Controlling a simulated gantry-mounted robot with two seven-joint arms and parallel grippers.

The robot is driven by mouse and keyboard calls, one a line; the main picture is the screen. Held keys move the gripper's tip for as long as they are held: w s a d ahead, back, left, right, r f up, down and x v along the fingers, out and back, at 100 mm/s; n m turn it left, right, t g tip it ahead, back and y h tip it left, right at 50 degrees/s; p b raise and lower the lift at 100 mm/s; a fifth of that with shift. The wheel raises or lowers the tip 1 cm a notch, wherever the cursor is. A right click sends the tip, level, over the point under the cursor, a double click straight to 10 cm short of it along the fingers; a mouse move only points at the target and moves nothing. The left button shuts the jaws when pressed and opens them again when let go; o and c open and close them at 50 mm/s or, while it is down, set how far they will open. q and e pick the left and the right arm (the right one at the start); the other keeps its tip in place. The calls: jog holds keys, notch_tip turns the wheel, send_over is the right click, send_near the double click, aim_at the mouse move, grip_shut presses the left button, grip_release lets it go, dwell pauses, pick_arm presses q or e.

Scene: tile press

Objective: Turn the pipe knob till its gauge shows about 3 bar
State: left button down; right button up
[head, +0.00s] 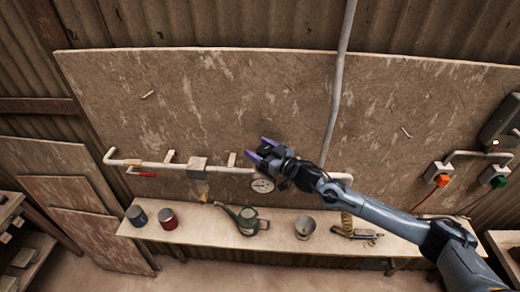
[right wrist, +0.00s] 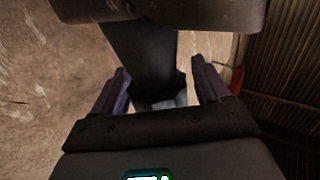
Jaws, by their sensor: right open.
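A white pipe (head: 225,170) runs along the wooden wall panel. A round white-faced gauge (head: 263,185) hangs at the pipe, just below my right gripper (head: 259,150); its reading is too small to make out. My right gripper is open, with its purple fingers spread in front of the panel just above the pipe. The fingers also show in the right wrist view (right wrist: 160,90), with a dark shape and a small blue-grey patch between them. I cannot make out the knob; my gripper and wrist may hide it. My left gripper is not in view.
A red-handled lever (head: 142,174) sits at the pipe's left.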

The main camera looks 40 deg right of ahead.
jog(key=c, duration=1)
jog(key=shift+o, duration=0.2)
